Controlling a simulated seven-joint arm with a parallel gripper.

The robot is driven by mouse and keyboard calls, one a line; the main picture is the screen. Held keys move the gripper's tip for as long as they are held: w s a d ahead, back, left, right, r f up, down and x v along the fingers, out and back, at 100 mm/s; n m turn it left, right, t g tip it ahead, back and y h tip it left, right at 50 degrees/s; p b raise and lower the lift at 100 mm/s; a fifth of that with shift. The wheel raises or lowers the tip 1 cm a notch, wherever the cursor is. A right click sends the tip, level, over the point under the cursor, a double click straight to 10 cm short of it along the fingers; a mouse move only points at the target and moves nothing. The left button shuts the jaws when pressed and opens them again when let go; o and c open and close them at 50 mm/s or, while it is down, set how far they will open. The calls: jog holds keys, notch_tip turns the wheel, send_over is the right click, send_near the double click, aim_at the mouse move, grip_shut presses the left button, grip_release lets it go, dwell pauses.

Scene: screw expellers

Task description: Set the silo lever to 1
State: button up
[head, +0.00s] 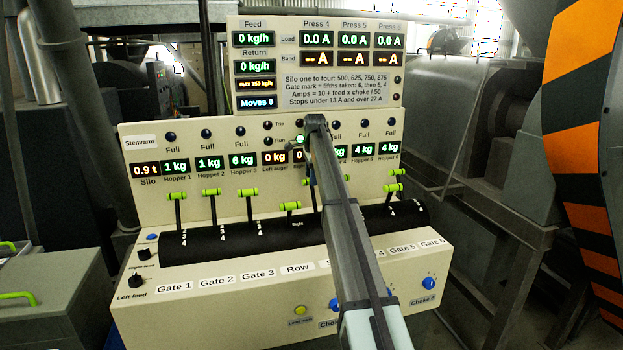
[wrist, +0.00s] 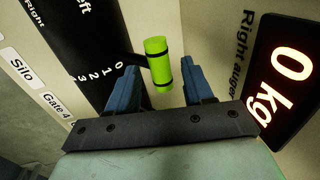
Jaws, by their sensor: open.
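The silo lever's bright green handle (wrist: 159,64) stands between the two blue fingers of my open gripper (wrist: 163,88) in the wrist view. Gaps show on both sides of the handle. Its dark stem comes from the black drum (wrist: 92,50), near the 0 of the printed marks 0, 1, 2, 3. The Silo label (wrist: 22,70) is on the pale panel at left, next to the Gate 4 label (wrist: 52,103). In the head view my arm hides most of this lever and of my gripper.
In the head view several green-handled levers stand along the drum (head: 240,238), with Gate 1 lever (head: 177,197) at left and others close right of my arm. Feed knobs (head: 135,281) and choke knobs (head: 428,283) sit lower. The wrist view shows the Right auger display (wrist: 290,72) close by.

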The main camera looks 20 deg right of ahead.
jog(key=shift+w+f, duration=0.1)
jog(key=shift+f, duration=0.5)
jog(key=shift+c, duration=0.2)
jog(key=shift+w, duration=0.1)
grip_shut()
jog(key=shift+r, duration=0.1)
